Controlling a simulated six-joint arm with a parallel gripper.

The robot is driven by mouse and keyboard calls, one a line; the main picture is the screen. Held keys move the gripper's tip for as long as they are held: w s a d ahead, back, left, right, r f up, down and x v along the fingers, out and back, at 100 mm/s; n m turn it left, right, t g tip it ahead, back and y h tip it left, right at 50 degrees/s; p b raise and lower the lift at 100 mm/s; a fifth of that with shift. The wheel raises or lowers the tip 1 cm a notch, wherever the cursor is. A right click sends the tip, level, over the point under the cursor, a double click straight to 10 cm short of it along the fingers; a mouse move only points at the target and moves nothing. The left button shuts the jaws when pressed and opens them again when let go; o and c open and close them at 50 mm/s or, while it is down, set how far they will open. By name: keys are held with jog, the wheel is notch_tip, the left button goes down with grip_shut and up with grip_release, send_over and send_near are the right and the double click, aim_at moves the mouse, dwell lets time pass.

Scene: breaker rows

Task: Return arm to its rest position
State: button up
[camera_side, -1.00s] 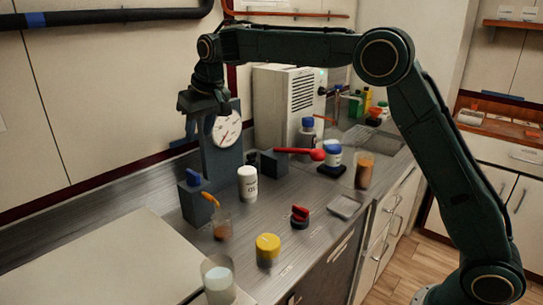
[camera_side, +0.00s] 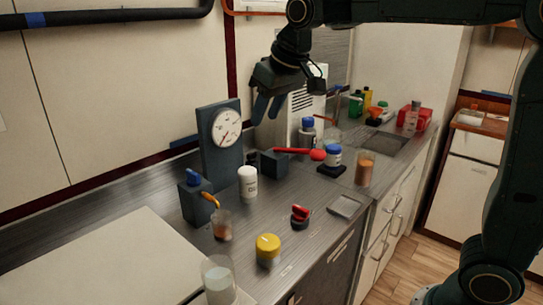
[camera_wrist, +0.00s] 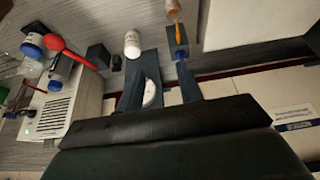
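My gripper (camera_side: 267,107) hangs in the air, up and to the right of the gauge panel, in the side view. Its two fingers are apart with nothing between them; the wrist view also shows the fingers (camera_wrist: 160,88) spread. The dark gauge panel (camera_side: 212,172) stands upright on the counter with a white round dial (camera_side: 226,127). The dial shows partly between the fingers in the wrist view (camera_wrist: 150,93). My gripper touches nothing that I can see.
Below are a blue-switch box (camera_side: 196,203), an orange lever (camera_side: 210,200), a white bottle (camera_side: 247,183) and a red lever (camera_side: 297,151). A vented box (camera_side: 303,100) stands behind the gripper. A yellow-lidded jar (camera_side: 267,249) and beakers stand in front. The air above the counter's front is free.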

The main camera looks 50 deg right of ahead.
jog(key=s+d+f, duration=0.1)
jog(key=s+f, duration=0.3)
jog(key=s, duration=0.9)
jog(key=s+d+f, duration=0.2)
jog(key=s+f, duration=0.2)
jog(key=s, duration=0.9)
jog(key=shift+f+t, duration=0.25)
jog(key=shift+t, duration=0.05)
